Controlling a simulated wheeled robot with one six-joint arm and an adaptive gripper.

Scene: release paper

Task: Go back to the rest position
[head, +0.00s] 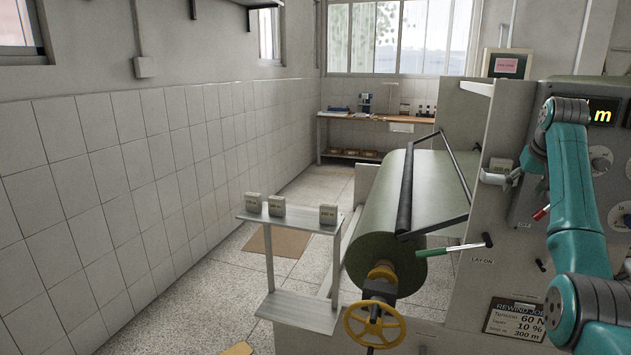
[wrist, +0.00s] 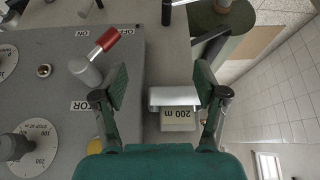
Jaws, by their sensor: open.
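My gripper (wrist: 161,78) is open in the wrist view, with its two dark green fingers well apart. A pale block marked "200 m" (wrist: 178,115) shows between and beyond the fingers, beside a white ledge (wrist: 173,96). I see no finger touching the block, but its exact depth is unclear. In the head view my teal arm stands at the right, bent over at the machine's front panel (head: 520,195). The gripper itself is hard to make out there.
A red-tipped lever (wrist: 103,43) and dials (wrist: 35,143) stick out near the gripper. The machine carries a large green roll (head: 385,225) and a yellow handwheel (head: 375,323). A grey stand (head: 300,222) holds three pale blocks.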

